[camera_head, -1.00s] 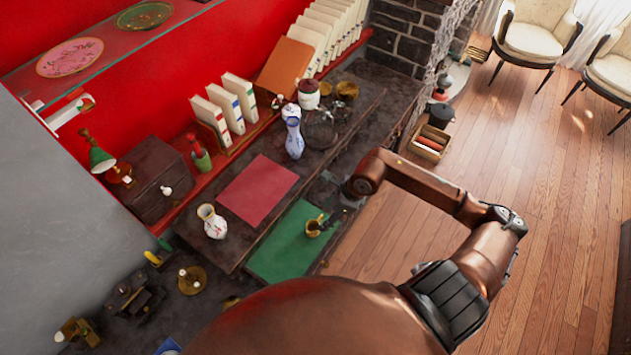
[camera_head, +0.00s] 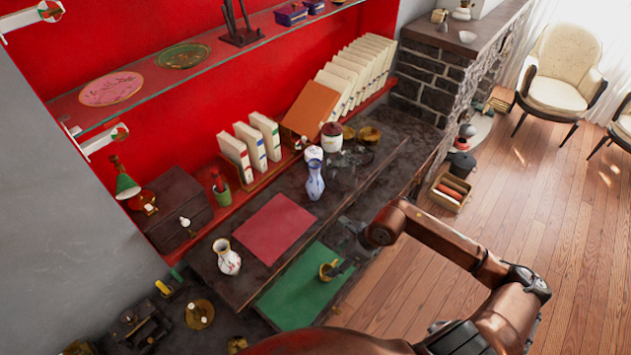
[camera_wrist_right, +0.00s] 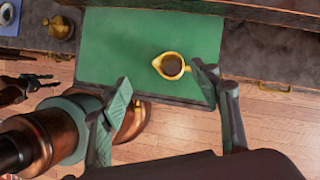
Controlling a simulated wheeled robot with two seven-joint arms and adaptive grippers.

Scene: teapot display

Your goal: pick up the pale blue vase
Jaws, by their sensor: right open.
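The vase is not in that view. A dark jaw-like shape at that view's left edge may be my left gripper; its opening is unclear.
A white and red vase (camera_head: 228,258) stands left of the red mat (camera_head: 273,229). A lidded jar (camera_head: 332,137) and dark glassware (camera_head: 347,170) stand close behind and right of the pale blue vase. Books (camera_head: 250,145) line the back. The red mat is bare.

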